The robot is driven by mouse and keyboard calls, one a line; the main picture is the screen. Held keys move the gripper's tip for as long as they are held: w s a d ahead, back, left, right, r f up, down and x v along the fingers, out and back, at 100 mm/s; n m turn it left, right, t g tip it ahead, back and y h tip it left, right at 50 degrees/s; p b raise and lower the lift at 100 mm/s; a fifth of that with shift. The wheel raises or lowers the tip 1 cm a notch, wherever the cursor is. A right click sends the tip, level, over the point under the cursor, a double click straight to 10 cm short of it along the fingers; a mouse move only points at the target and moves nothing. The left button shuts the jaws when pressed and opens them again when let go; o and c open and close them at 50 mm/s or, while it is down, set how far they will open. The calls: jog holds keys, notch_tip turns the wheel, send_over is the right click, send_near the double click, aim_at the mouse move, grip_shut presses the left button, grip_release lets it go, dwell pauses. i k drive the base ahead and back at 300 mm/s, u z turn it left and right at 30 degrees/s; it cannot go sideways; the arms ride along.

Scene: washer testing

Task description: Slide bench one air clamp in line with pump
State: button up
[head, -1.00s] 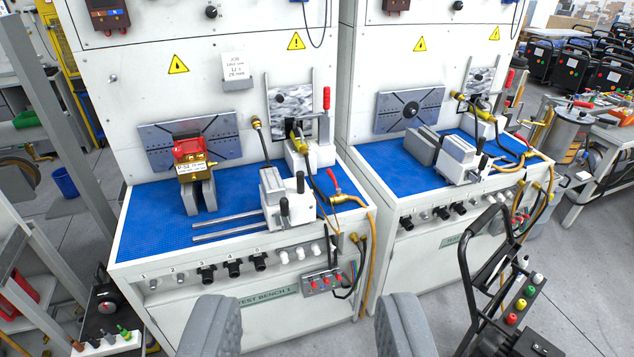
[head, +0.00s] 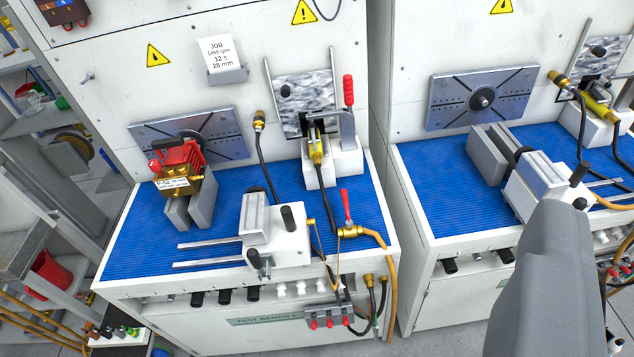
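The pump (head: 180,165), red and brass with a P-52 label, sits on grey upright blocks in front of the slotted plate on bench one's blue mat. The bench one air clamp (head: 277,232), a white block with a grey jaw and black knobs, stands on the mat to the pump's right and nearer the front edge. Its two rails (head: 208,255) run left, in front of the pump. A gap separates jaw and pump. One grey part of my gripper (head: 545,275) shows at the right, in front of bench two; its other finger is not visible. It touches neither object.
A hose valve with a red handle (head: 348,222) and orange hose stand right of the clamp. A white block with a red lever (head: 350,120) is behind it. Bench two (head: 420,185) carries another clamp (head: 545,185). Blue mat is clear around the rails.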

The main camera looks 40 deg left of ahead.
aim_at(280, 232)
jog(key=u, duration=0.25)
jog(key=i, duration=0.85)
jog(key=u, duration=0.45)
